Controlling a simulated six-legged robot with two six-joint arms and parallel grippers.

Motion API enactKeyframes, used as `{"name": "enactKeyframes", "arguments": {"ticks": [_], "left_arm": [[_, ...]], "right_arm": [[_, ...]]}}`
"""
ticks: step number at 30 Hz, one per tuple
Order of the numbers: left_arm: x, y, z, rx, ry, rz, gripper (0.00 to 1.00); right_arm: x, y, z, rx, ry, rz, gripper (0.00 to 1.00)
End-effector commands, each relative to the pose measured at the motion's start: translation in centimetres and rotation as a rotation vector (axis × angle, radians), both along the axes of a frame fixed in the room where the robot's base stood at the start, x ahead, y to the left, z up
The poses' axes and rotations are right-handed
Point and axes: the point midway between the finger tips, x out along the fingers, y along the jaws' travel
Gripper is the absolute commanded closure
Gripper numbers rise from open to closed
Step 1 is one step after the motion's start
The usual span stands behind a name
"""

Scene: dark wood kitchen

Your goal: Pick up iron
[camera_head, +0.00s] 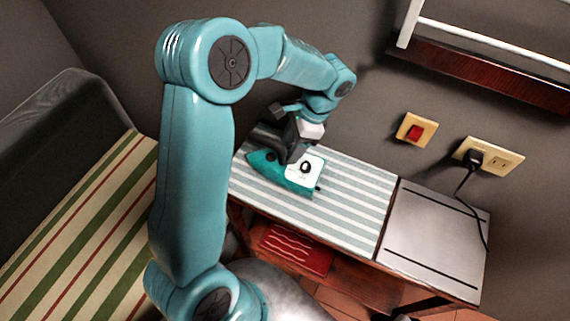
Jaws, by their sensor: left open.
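A teal and white iron (299,186) lies on the striped top of the ironing table (345,205), near its left end. My left arm comes in from the left and reaches over to it. My left gripper (290,155) is open, dark, and points down at the iron. It covers part of the iron's far left side, and I cannot tell whether its fingers touch the iron. My right gripper is not in view.
A bare metal plate (435,235) forms the table's right end. A black plug (475,157) sits in the wall socket, its cord hanging over the plate. A red switch (415,132) is left of it. A striped bed (80,220) stands at left.

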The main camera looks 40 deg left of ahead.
Motion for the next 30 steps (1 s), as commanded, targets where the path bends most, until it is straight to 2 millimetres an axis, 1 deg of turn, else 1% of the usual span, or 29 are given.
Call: {"name": "enactKeyframes", "arguments": {"ticks": [1, 3, 6, 13, 14, 15, 17, 18, 19, 30], "left_arm": [[-0.5, 0.2, -0.6, -0.001, 0.005, 0.001, 0.44], [-0.8, 0.4, -1.7, -0.001, 0.003, 0.002, 0.44], [-1.1, 0.6, -2.5, 0.0, 0.001, 0.0, 0.44], [-1.1, 0.6, -2.7, 0.0, 0.0, 0.001, 0.44], [-1.1, 0.6, -2.7, 0.0, 0.0, 0.001, 0.51], [-1.1, 0.6, -2.7, 0.0, 0.0, 0.001, 0.64], [-1.1, 0.6, -2.6, 0.0, 0.0, 0.001, 0.83], [-1.1, 0.6, -2.6, 0.0, 0.0, 0.001, 0.96], [-1.1, 0.6, -2.6, 0.0, 0.0, 0.001, 1.0], [-1.0, 0.6, -2.6, 0.001, -0.002, 0.001, 1.0]], "right_arm": [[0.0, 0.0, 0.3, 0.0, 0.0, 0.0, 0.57], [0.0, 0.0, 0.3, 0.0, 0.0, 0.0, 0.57], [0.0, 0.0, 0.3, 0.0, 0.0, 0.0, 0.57], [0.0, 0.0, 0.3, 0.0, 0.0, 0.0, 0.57], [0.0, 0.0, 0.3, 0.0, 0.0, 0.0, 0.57], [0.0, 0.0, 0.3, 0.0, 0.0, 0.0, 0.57], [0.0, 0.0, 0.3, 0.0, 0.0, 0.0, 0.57], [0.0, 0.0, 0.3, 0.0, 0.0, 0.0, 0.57], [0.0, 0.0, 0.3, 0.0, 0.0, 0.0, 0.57], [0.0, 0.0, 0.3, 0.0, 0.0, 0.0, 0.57]]}}
